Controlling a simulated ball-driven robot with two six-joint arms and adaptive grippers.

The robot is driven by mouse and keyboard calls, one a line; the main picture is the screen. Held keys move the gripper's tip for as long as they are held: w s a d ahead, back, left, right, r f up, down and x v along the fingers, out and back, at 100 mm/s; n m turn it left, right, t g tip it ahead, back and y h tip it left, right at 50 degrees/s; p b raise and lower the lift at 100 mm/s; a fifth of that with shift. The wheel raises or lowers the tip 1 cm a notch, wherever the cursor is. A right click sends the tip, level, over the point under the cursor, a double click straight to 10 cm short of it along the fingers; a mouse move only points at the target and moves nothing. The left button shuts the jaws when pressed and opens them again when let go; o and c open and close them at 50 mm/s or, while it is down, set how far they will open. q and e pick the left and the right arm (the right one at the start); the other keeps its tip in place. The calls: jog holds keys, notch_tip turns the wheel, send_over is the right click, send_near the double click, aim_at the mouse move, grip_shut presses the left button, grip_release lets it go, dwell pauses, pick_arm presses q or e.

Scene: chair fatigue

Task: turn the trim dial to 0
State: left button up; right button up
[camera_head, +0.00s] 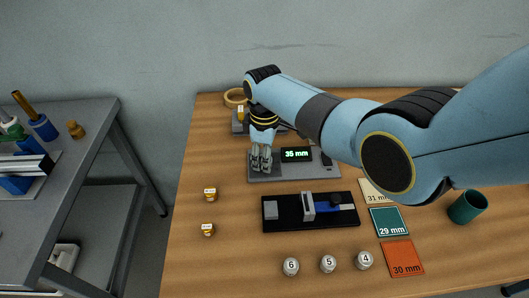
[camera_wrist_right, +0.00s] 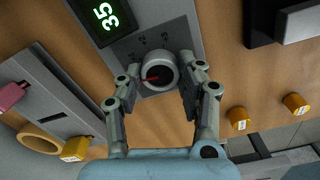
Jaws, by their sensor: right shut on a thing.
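The trim dial (camera_wrist_right: 160,66) is a pale round knob with a dark face and a red pointer, on a grey panel (camera_wrist_right: 184,38). In the right wrist view the pointer lies toward the left. My right gripper (camera_head: 261,168) points down at the panel's left end, shut on the dial, with a finger on each side in the right wrist view (camera_wrist_right: 158,82). The left gripper is out of view.
A black fixture (camera_head: 285,220) with a grey block and blue slide lies in front of the panel. Numbered silver weights (camera_head: 328,263), labelled cards (camera_head: 389,221) and a green cup (camera_head: 467,207) stand nearby. Two small yellow pieces (camera_head: 210,194) lie left. A grey side table (camera_head: 85,135) stands further left.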

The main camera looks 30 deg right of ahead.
jog(key=shift+n, duration=0.5)
jog(key=o, duration=1.2)
jog(key=shift+c, duration=0.2)
notch_tip(320, 180, up, 12)
